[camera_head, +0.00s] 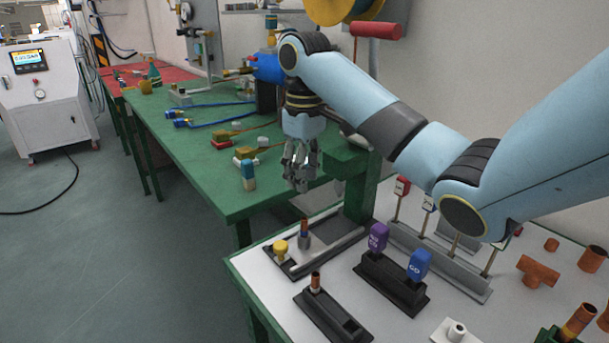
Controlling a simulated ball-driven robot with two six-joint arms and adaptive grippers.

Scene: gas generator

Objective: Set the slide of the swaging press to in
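The swaging press (356,190) is a green upright frame at the near table's back edge, with a red handle above it at the top. At its foot lies a dark base with a light rail. A yellow knob (280,247) sits at the rail's left end, probably the slide's knob. A copper tube piece (304,229) stands in a grey holder just right of it. My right gripper (300,182) hangs fingers down, above and behind the knob, apart from it. Nothing shows in its fingers; their opening is unclear. My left gripper is out of view.
A dark block (333,312) holds another copper tube in front. A stand with purple and blue GO gauges (392,282) and a rack of tagged rods (440,259) stand to the right. A green bench (200,140) with tools lies behind.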

